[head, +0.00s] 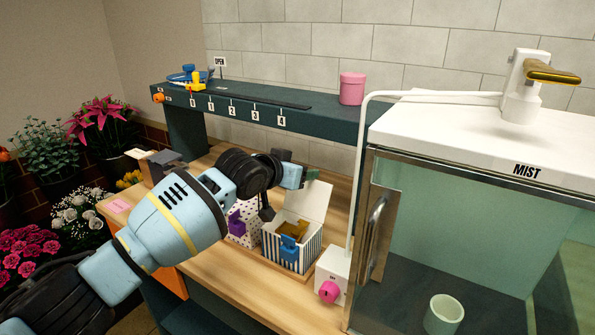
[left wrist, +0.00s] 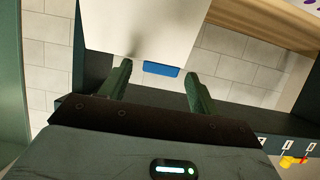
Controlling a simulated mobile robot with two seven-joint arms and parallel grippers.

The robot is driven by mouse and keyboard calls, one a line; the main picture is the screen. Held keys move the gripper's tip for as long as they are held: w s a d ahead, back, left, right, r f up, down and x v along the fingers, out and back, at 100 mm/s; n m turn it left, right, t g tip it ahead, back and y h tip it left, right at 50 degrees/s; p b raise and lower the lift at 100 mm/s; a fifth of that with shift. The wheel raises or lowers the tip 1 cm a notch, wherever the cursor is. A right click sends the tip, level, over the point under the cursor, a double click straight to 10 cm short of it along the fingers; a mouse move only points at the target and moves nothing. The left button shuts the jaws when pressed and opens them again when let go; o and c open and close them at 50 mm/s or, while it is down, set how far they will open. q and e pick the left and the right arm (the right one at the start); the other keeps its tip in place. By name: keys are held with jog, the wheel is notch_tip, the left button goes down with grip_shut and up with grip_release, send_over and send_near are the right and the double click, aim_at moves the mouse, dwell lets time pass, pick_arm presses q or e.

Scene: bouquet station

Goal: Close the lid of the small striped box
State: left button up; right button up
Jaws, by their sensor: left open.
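The small striped box (head: 291,262) stands on the wooden counter, white with dark blue stripes and a blue clasp (head: 290,247) on its front. Something gold-brown (head: 293,230) lies inside. Its white lid (head: 314,202) stands up, open, at the back. My left gripper (head: 311,174) is at the lid's top edge. In the left wrist view its green fingers are open, apart on either side of the lid's blue tab (left wrist: 161,69); the white lid panel (left wrist: 150,30) lies beyond. I cannot tell whether they touch it. My right gripper is not in view.
A dotted box (head: 240,228) with a purple clasp stands left of the striped box, partly behind my arm. A white switch box (head: 333,272) with a pink knob is close on the right, beside the glass mist cabinet (head: 450,240). A shelf (head: 270,108) runs behind.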

pick_arm(q)
jog(key=shift+w+d, duration=0.15)
jog(key=shift+w, duration=0.1)
jog(key=shift+s, duration=0.1)
grip_shut()
dwell(0.3)
